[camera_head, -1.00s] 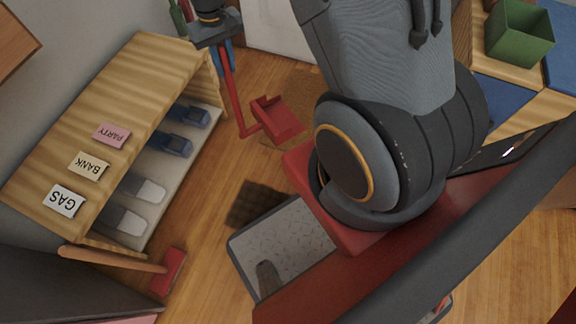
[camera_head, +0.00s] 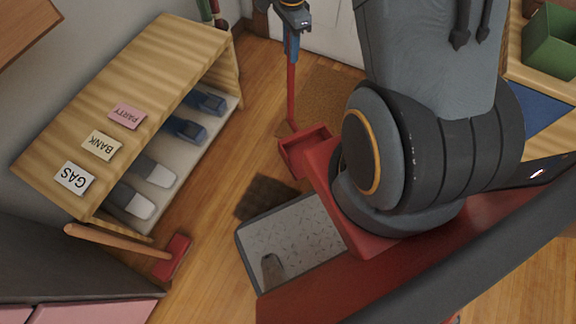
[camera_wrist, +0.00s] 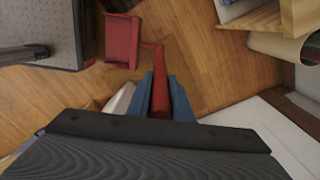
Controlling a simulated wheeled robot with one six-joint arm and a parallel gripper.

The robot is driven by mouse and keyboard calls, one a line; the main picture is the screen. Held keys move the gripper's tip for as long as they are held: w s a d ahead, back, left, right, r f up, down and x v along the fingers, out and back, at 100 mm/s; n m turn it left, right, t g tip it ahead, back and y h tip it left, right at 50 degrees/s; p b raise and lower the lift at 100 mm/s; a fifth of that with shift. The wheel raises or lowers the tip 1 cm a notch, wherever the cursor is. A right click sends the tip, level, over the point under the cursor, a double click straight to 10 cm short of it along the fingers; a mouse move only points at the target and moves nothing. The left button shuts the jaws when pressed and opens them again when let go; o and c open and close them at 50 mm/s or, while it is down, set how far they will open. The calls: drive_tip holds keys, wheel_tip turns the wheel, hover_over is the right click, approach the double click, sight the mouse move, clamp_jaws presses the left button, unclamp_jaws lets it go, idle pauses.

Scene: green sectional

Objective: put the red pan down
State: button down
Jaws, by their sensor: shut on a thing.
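The red pan (camera_head: 306,150) is a dustpan on a long red upright handle. My gripper (camera_head: 291,22) is shut on that handle near the top of the head view. The wrist view shows the blue fingers of my gripper (camera_wrist: 160,95) on either side of the handle, with the red pan (camera_wrist: 122,38) beyond them. The pan hangs low over the wood floor, close beside my red base. I cannot tell whether it touches the floor.
A wooden shoe shelf (camera_head: 135,75) with labels GAS, BANK and PARTY stands at left. A wooden-handled tool with a red head (camera_head: 173,258) lies near it. A brown mat (camera_head: 335,97) lies beyond the pan. Clear floor (camera_head: 255,120) separates shelf and pan.

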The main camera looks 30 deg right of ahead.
drive_tip(key=s+d+f+m+b, duration=0.1)
drive_tip(key=d+f+m, duration=0.1)
drive_tip(key=d+m, duration=0.65)
wheel_tip(320, 180, down, 10)
drive_tip(key=a+m+b, duration=0.2)
drive_tip(key=shift+s, duration=0.2)
drive_tip(key=shift+a+f, duration=0.1)
drive_tip(key=shift+f, duration=0.1)
drive_tip(key=c, duration=1.6)
unclamp_jaws()
